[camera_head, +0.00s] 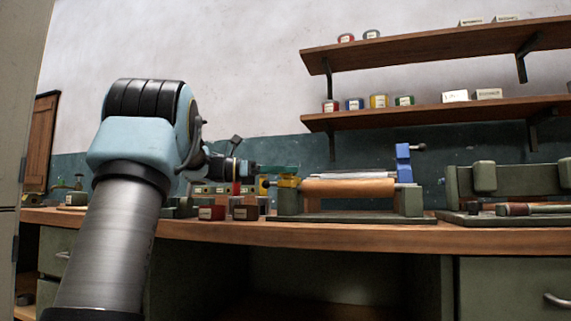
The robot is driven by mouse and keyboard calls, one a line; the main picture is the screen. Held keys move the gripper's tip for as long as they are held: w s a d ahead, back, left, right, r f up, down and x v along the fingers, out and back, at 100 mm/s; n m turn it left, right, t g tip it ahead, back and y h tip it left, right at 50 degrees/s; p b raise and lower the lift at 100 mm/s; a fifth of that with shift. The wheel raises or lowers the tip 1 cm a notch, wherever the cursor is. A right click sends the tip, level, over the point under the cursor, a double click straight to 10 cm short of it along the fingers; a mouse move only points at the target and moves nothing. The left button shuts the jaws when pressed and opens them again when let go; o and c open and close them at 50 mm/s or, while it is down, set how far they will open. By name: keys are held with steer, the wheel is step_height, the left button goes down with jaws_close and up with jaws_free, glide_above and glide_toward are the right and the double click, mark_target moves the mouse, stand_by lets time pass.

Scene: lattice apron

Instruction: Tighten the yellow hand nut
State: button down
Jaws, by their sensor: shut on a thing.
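The yellow hand nut (288,182) sits at the left end of a roller fixture, beside the left end of the orange-brown roller (348,188). My gripper (281,176) reaches in from the left at the nut's height and is shut on the nut. A green finger lies along the top of the nut and partly hides it. The nut's thread and how far it sits from the frame are too small to tell. The fixture's green-grey frame (408,203) stands on the bench.
A blue clamp (403,163) stands at the fixture's right end. Small boxes, one red (211,212) and one dark (245,212), stand left of the fixture. Another green fixture (485,178) is at the right. Shelves (440,113) with tins hang above the wooden bench (330,232).

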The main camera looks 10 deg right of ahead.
steer(key=shift+d, duration=0.1)
stand_by(0.3)
steer(key=c, duration=0.7)
jaws_free()
steer(key=a, duration=0.3)
steer(key=a+p, duration=0.1)
steer(key=a, duration=0.3)
steer(key=a+p, duration=0.1)
steer(key=a, duration=0.2)
steer(key=shift+w+a, duration=0.25)
steer(key=shift+a, duration=0.15)
